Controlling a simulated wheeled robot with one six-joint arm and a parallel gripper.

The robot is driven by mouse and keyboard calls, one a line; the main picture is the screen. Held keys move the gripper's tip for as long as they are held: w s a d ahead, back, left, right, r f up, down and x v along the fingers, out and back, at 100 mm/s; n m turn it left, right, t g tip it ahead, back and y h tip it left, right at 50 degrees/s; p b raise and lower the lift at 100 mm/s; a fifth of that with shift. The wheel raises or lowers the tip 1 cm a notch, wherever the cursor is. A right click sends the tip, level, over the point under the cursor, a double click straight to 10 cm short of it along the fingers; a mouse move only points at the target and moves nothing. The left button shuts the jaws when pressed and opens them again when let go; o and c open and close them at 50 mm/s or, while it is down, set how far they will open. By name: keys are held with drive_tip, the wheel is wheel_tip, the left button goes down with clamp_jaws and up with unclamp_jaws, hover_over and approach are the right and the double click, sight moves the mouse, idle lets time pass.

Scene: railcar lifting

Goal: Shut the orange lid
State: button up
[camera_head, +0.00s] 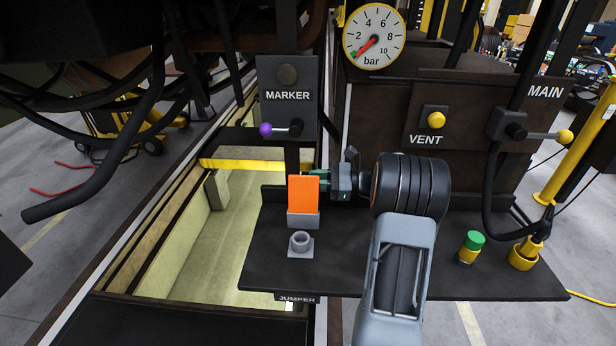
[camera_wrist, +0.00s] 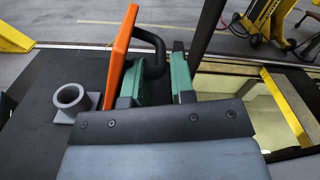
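The orange lid (camera_head: 303,194) stands upright, hinged on a grey mount (camera_head: 303,219) on the dark shelf, just behind a small round grey socket (camera_head: 301,242). In the wrist view the orange lid (camera_wrist: 120,50) is a tilted slab left of the fingers, with the open socket (camera_wrist: 71,98) farther left. My gripper (camera_head: 322,184) is at the lid's right side. Its green fingers (camera_wrist: 163,85) stand apart with a visible gap between them. The left finger is very close to the lid; I cannot tell whether they touch. A black curved bar (camera_wrist: 156,48) shows beyond the fingers.
The MARKER panel (camera_head: 287,85) with a purple-knobbed lever (camera_head: 267,130) stands behind the lid. A green-capped yellow part (camera_head: 470,246) and a yellow fitting (camera_head: 525,253) stand at the shelf's right. The open pit (camera_head: 200,240) lies left.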

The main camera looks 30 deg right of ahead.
drive_tip(key=shift+x, duration=1.3)
drive_tip(key=shift+c, duration=0.3)
clamp_jaws()
